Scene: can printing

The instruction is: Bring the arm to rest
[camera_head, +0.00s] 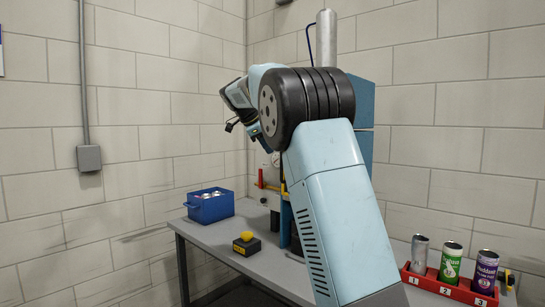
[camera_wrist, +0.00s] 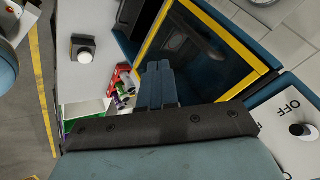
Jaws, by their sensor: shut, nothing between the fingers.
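My arm is raised and bent over the table, its wrist end on the left of the head view. My gripper (camera_wrist: 159,68) shows in the wrist view as two blue fingers. They are shut together with nothing between them. They point toward a dark opening framed in yellow (camera_wrist: 228,45); I cannot tell how far off it is. In the head view the fingers are hard to make out near the blue press (camera_head: 363,105), which stands partly hidden behind my arm.
A red rack (camera_head: 440,284) holds a silver can (camera_head: 419,256), a green can (camera_head: 451,263) and a purple can (camera_head: 484,271). A blue bin (camera_head: 211,210) of cans and a yellow button (camera_head: 246,236) are on the grey table (camera_head: 205,237). An OFF panel (camera_wrist: 292,115) shows close by.

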